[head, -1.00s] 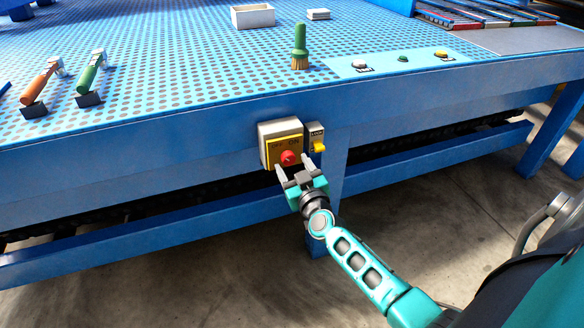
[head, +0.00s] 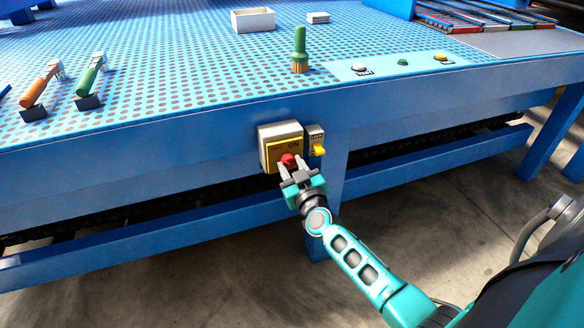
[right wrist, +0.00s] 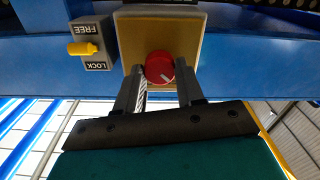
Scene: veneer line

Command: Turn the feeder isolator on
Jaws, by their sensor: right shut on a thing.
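The feeder isolator (head: 266,138) is a pale box with a yellow face plate on the front beam of the blue table. "ON" is legible at the upper right of the plate. Its red round knob (head: 289,160) also shows in the right wrist view (right wrist: 159,67), with a white pointer mark toward the lower right of that picture. My right gripper (head: 289,170) is shut on the knob, one finger on each side, as the right wrist view (right wrist: 160,88) shows. My left gripper is in no view.
A small grey lock box (head: 315,133) with a yellow lever (head: 319,150) sits right beside the isolator; the wrist view reads "FREE" and "LOCK" on it (right wrist: 92,38). A green brush (head: 300,48) and two handled tools (head: 40,90) stand on the perforated table top.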

